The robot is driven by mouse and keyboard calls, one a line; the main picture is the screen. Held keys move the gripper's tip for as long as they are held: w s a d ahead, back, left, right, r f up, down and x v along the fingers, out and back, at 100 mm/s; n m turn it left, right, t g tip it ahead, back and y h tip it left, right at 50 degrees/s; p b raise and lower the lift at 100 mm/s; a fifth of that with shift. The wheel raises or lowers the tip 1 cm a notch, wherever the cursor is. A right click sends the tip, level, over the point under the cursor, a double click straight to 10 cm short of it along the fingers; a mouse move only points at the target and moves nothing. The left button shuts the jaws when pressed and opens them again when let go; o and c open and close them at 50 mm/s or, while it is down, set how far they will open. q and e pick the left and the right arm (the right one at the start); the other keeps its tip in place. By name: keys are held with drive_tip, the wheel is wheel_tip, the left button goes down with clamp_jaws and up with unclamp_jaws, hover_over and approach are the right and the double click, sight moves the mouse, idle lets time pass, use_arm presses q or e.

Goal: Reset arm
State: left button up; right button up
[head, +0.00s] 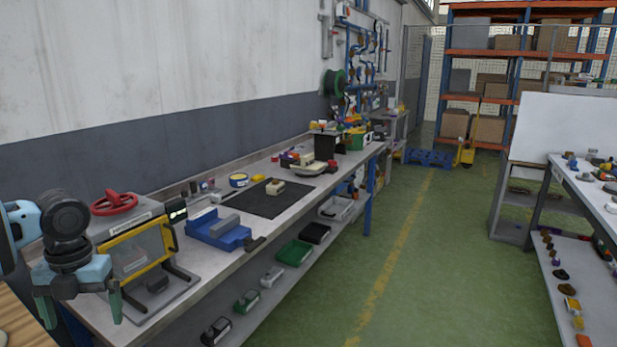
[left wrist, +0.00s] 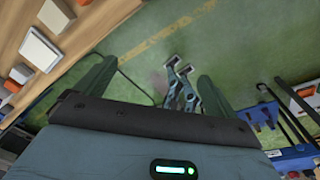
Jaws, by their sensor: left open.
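My left gripper (head: 80,308) is at the lower left of the head view, pointing down. Its two green fingers are apart with nothing between them. It is in front of the near end of the workbench, beside a yellow-framed box with a clear front (head: 138,252). In the left wrist view the same gripper (left wrist: 155,88) has its fingers spread over the green floor. A two-pronged grey-blue item shows between the fingers, farther off; I cannot tell what it is. My right gripper does not show in the head view.
The long workbench (head: 215,262) holds a red handwheel (head: 114,203), a blue vise-like block (head: 217,230) and a black mat (head: 262,202). A wooden surface (head: 14,318) is at the lower left. Another table (head: 590,190) stands at right. The green floor between (head: 420,260) is clear.

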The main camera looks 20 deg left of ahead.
use_arm(q)
drive_tip(key=s+a+f+n+t, duration=0.1)
drive_tip(key=s+a+f+n, duration=0.15)
drive_tip(key=f, duration=0.35)
drive_tip(key=s+a+f+n, duration=0.1)
drive_tip(key=s+f+n, duration=0.15)
drive_tip(key=f, duration=0.35)
drive_tip(key=s+a+f+n+t, duration=0.1)
drive_tip(key=f+n, duration=0.2)
drive_tip(key=f, duration=0.3)
drive_tip(key=s+d+f+n+t, duration=0.1)
drive_tip(key=s+d+f+n, duration=0.25)
drive_tip(key=f, duration=0.35)
drive_tip(key=s+d+f+n+t, duration=0.1)
drive_tip(key=s+d+f+n, duration=0.1)
drive_tip(key=s+f+n, duration=0.35)
drive_tip(key=s+d+f+n+t+h, duration=0.1)
drive_tip(key=d+f+n+t, duration=0.1)
drive_tip(key=d+f, duration=0.35)
drive_tip(key=s+d+f+n+t, duration=0.1)
drive_tip(key=s+d+f+n, duration=0.15)
drive_tip(key=d, duration=0.65)
drive_tip(key=d+r+n+t, duration=0.1)
drive_tip(key=d+n, duration=0.2)
drive_tip(key=d, duration=0.4)
drive_tip(key=w+d+r+n+t+h, duration=0.1)
drive_tip(key=d+n+t, duration=0.1)
drive_tip(key=d, duration=0.6)
drive_tip(key=shift+w+n, duration=0.25)
drive_tip(key=shift+n, duration=0.3)
